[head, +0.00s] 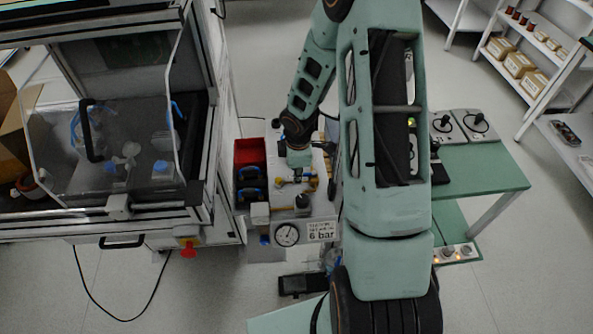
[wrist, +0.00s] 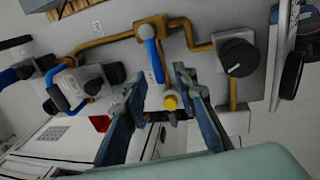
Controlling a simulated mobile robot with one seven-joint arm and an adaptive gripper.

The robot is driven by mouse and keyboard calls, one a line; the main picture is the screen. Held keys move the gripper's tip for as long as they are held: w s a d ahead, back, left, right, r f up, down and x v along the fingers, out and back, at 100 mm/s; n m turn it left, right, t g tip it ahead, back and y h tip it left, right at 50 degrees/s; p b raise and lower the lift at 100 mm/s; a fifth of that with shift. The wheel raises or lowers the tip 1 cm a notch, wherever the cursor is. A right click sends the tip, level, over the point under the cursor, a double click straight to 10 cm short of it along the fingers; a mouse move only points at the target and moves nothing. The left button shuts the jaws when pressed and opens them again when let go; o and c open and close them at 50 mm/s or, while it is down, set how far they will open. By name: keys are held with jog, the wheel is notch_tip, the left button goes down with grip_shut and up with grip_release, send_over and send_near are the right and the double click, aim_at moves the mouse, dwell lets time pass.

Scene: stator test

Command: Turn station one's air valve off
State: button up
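The air valve shows in the wrist view as a brass body on a brass pipe (wrist: 112,39), with a blue lever (wrist: 153,58). The lever points down in the picture, across the pipe's run. My gripper (wrist: 161,80) is open, its two dark blue fingers apart. The lever's free end lies between the fingertips in the picture; I cannot tell whether either finger touches it. In the head view the air panel (head: 265,213) stands below my arm, with a gauge (head: 287,235) and a "6 bar" label (head: 321,231). My arm hides part of the panel there.
A black round knob (wrist: 238,57) is to the right. A red bin (head: 250,152) and the enclosed machine (head: 118,208) stand left. A green table (head: 486,172) is right.

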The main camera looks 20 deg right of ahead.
notch_tip(320, 180, up, 12)
jog(key=s, duration=0.2)
jog(key=shift+s+a, duration=0.15)
jog(key=shift+a, duration=0.05)
dwell(0.4)
jog(key=shift+f, duration=0.15)
